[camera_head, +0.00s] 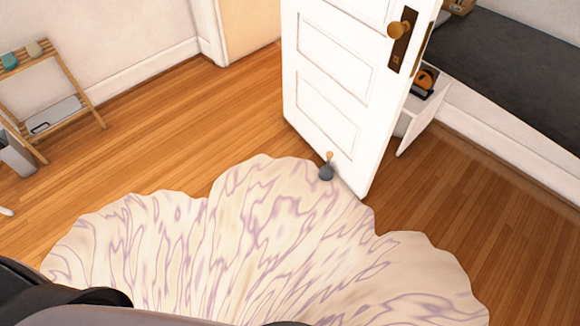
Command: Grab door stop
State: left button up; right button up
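The door stop (326,171) is a small dark grey rounded piece with a tan upright handle or loop on top. It sits low in front of the white panelled door (335,75), near the door's bottom edge and at the far edge of the rug. I cannot tell whether it touches the door. Dark parts of my own body show at the bottom left. Neither of my grippers shows in this view.
A wavy-edged cream and purple rug (250,235) covers the floor in front of me. A wooden shelf (75,85) stands at the left, with a grey bin (15,155) beside it. Wooden floor is clear left of the door.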

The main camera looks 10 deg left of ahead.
aim_at(325, 173)
jog(key=i+j, duration=0.15)
jog(key=j, duration=0.15)
jog(key=i+j+z, duration=0.1)
jog(key=j, duration=0.2)
jog(key=i+j+z, duration=0.1)
jog(key=i+j, duration=0.2)
jog(key=j, duration=0.3)
